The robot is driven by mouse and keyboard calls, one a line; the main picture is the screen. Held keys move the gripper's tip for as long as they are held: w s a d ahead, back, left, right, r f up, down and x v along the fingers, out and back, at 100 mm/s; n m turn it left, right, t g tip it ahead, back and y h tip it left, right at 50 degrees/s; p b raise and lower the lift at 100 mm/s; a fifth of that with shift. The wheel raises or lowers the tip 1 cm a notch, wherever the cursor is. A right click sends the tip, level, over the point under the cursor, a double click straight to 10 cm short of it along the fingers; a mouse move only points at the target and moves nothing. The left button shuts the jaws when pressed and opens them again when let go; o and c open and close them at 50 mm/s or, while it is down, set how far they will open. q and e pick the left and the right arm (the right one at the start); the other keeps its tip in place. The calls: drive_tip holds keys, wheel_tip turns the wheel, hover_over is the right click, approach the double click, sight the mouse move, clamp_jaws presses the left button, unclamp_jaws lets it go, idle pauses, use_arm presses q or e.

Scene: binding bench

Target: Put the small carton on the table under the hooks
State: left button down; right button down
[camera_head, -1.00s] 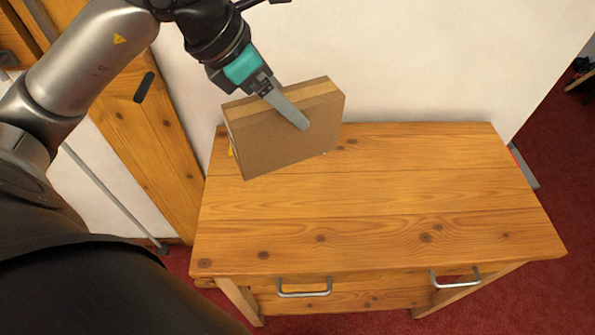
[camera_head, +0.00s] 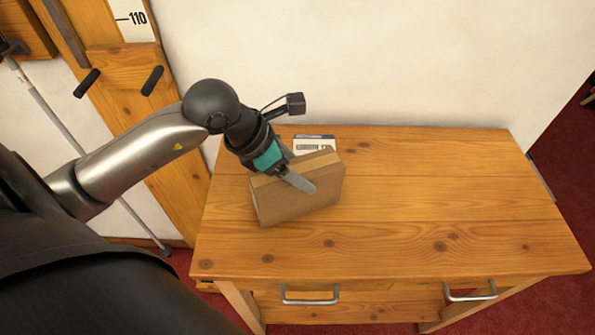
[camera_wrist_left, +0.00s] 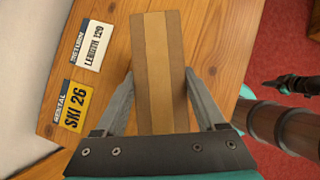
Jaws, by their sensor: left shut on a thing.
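The small brown carton (camera_head: 300,200) stands on edge over the left part of the wooden table (camera_head: 430,190). My left gripper (camera_head: 299,182) is shut on it, one finger showing across its near face. In the left wrist view, the carton (camera_wrist_left: 160,75) sits between the two fingers of my left gripper (camera_wrist_left: 160,105), its taped narrow side facing the camera. I cannot tell whether its lower edge touches the tabletop. Black hooks or pegs (camera_head: 152,80) stick out of the wooden board at the left.
A white label (camera_head: 314,144) lies at the back of the table behind the carton; the left wrist view shows a white card (camera_wrist_left: 90,45) and a yellow card (camera_wrist_left: 72,105). The table's middle and right are clear. Two drawer handles (camera_head: 309,296) are on the front.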

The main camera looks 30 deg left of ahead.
use_arm(q)
drive_tip(key=shift+f, duration=0.3)
unclamp_jaws()
drive_tip(key=shift+r, duration=0.1)
drive_tip(key=shift+s+a+r, duration=0.1)
drive_tip(key=shift+r, duration=0.1)
drive_tip(key=p+v, duration=0.2)
drive_tip(key=v, duration=0.9)
drive_tip(key=shift+s+a+r, duration=0.1)
drive_tip(key=shift+r, duration=0.15)
